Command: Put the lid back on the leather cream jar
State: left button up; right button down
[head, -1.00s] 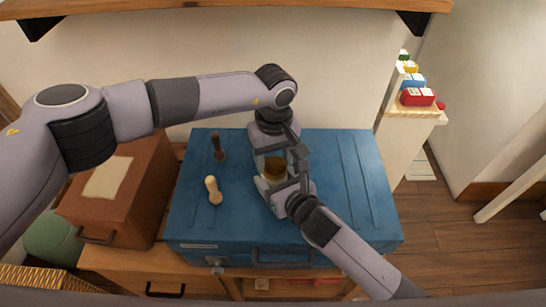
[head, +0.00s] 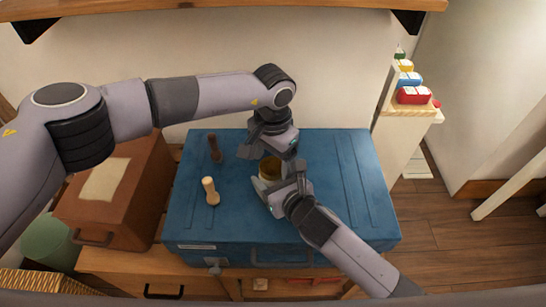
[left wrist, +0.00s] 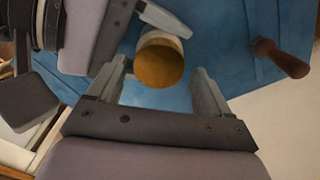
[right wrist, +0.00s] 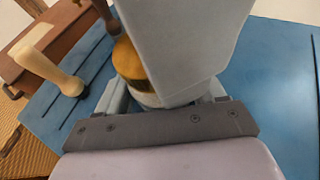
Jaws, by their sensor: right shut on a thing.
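The jar (head: 268,170) stands on the blue trunk, with a wide amber, lid-like top. The amber top faces the camera in the left wrist view (left wrist: 159,64). In the right wrist view, the amber part (right wrist: 128,62) sits above a pale body (right wrist: 145,99). I cannot tell whether it is fully seated. My right gripper (head: 271,189) is shut on the jar's pale body from the front. My left gripper (head: 268,153) is just behind and above the jar. Its fingers (left wrist: 160,92) are spread apart with a gap to the amber top, holding nothing.
The blue trunk (head: 345,190) has free room on its right. A pale wooden-handled tool (head: 210,191) and a dark-handled one (head: 214,149) stand on its left. A brown box (head: 135,215) is farther left. A wooden shelf (head: 220,6) hangs above.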

pick_arm(q)
jog(key=shift+s+d+r, duration=0.1)
jog(key=shift+r, duration=2.15)
jog(key=shift+c, duration=1.4)
jog(key=n, duration=0.6)
jog(key=shift+r, duration=0.2)
jog(key=n, duration=0.4)
jog(key=shift+r+n, duration=0.2)
jog(key=shift+n, duration=0.2)
jog(key=n, duration=0.4)
jog(key=shift+s+r, duration=0.1)
jog(key=shift+r, duration=0.15)
jog(key=n, duration=0.5)
jog(key=shift+r, duration=0.2)
jog(key=n, duration=0.6)
jog(key=shift+r, duration=0.25)
jog(key=n, duration=0.4)
jog(key=shift+r+n, duration=0.25)
jog(key=shift+n, duration=0.05)
jog(key=n, duration=0.5)
jog(key=shift+a+r, duration=0.2)
jog(key=shift+r, duration=0.05)
